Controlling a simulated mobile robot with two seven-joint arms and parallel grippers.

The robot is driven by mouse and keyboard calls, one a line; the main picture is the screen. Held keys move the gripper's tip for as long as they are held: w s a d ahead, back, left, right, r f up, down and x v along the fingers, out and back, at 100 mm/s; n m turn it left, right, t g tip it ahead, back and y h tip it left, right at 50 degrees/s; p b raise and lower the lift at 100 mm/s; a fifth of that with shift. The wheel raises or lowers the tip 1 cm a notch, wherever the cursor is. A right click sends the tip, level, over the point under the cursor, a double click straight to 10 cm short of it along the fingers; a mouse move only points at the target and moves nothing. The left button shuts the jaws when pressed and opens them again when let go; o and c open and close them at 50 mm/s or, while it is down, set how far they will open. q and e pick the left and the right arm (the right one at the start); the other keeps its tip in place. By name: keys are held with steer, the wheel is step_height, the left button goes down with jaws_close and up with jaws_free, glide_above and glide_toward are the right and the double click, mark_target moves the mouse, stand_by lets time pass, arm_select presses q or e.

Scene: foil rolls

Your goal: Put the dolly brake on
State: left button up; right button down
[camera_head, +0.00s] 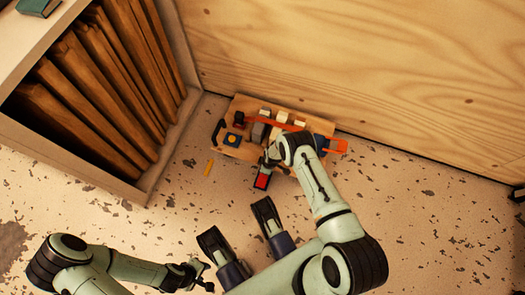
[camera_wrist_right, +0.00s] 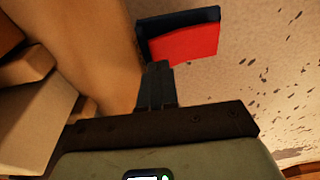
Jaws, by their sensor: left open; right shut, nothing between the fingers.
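The dolly (camera_head: 234,150) is a low wooden platform loaded with several small items, standing by the wooden wall. A red pedal with a dark frame (camera_head: 262,181) sticks out at its near edge; I take it to be the brake. It also shows in the right wrist view (camera_wrist_right: 185,43). My right gripper (camera_head: 265,163) is shut and empty at the dolly's near edge. In the right wrist view its fingertips (camera_wrist_right: 157,70) are close to the pedal's lower left corner; I cannot tell if they touch. My left gripper (camera_head: 197,278) is open and empty, low at the left.
A shelf (camera_head: 165,180) with upright brown boards stands left of the dolly. The wooden wall (camera_head: 360,75) runs behind it. A small yellow strip (camera_head: 209,167) lies on the speckled floor. An orange piece (camera_head: 337,146) juts from the dolly's right end.

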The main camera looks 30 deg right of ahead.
steer(key=shift+f+b, duration=0.3)
steer(key=shift+f, duration=1)
stand_by(0.4)
steer(key=shift+r+p, duration=2.6)
steer(key=shift+r, duration=1)
steer(key=shift+f, duration=0.1)
